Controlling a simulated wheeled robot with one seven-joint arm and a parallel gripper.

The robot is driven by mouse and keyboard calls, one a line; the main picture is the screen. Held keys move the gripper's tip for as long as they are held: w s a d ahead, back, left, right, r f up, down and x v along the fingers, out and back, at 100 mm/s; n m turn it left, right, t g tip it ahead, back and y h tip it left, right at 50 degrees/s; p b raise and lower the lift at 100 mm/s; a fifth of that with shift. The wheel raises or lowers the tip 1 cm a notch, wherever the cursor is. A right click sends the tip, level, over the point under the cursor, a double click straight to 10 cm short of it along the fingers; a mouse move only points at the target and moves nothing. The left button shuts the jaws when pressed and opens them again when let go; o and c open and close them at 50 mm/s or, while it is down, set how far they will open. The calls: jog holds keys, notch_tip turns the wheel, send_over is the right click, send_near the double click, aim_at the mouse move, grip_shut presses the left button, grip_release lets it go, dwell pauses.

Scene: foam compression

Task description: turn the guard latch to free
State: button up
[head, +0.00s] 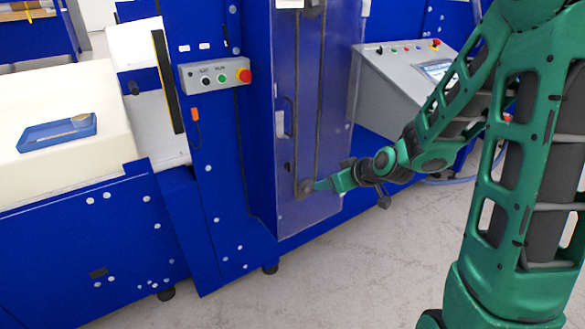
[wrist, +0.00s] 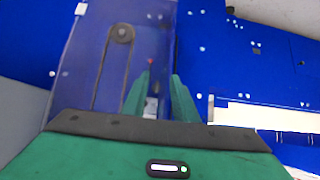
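The tall see-through guard (head: 328,100) stands closed on the blue machine. A small round dark piece, which looks like the guard latch (head: 305,187), sits low on it at the end of a dark strip. In the wrist view this round piece (wrist: 121,34) shows ahead and left of the fingertips. My gripper (head: 320,184) is just right of it in the head view; whether they touch is unclear. In the wrist view my gripper (wrist: 160,77) has its two green fingers apart with nothing clearly held. A pale handle-like piece (wrist: 152,106) shows beyond, between the fingers.
A control box (head: 214,75) with a red button is on the blue column to the left. A grey console (head: 385,85) stands right of the guard. A blue tray (head: 40,139) lies on the cream table at left. The floor in front is clear.

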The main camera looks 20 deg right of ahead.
aim_at(291, 165)
jog(key=w+a+f+t, duration=0.1)
jog(key=w+a, duration=0.1)
jog(key=w, duration=0.3)
jog(key=w+a+f+t, duration=0.1)
jog(key=w+a, duration=0.1)
jog(key=w, duration=0.3)
jog(key=w+a+f+t+y, duration=0.1)
jog(key=w, duration=0.4)
jog(key=shift+w+a+f, duration=0.1)
jog(key=shift+w+a, duration=0.3)
jog(key=shift+c, duration=0.6)
grip_shut()
